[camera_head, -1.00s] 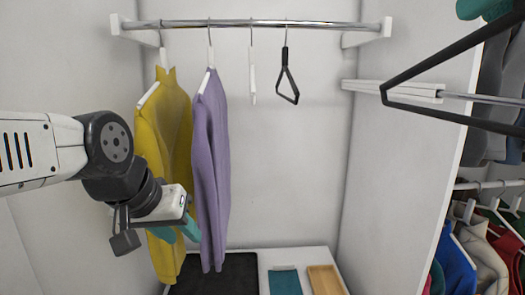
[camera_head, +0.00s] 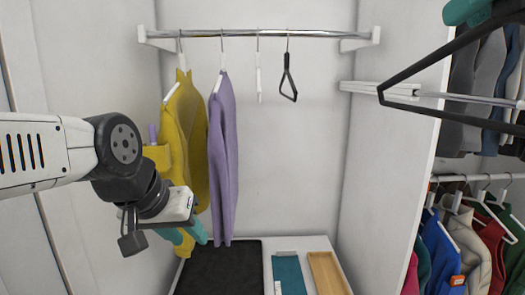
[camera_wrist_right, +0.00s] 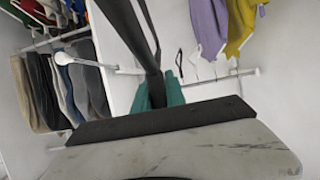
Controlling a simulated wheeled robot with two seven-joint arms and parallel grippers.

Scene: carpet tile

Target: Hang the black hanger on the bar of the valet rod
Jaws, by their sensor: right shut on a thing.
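The held black hanger (camera_head: 425,75) crosses the upper right of the head view, close to the camera. My right gripper (camera_head: 466,10), with teal fingers, is shut on it at the top edge. In the right wrist view the hanger (camera_wrist_right: 137,42) runs up from between the teal fingers (camera_wrist_right: 158,95). The valet rod's thin bar (camera_head: 462,97) sticks out from a white mount (camera_head: 362,87) on the partition. In the head view the hanger's corner overlaps the mount; contact cannot be told. Its hook is out of the head view. My left gripper (camera_head: 183,236) is open and empty at left.
A back rail (camera_head: 335,34) holds a yellow garment (camera_head: 185,125), a purple one (camera_head: 222,160), a white hanger (camera_head: 259,75) and another black hanger (camera_head: 288,80). The partition (camera_head: 390,150) stands beside packed clothes (camera_head: 470,240). Trays (camera_head: 328,272) lie below.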

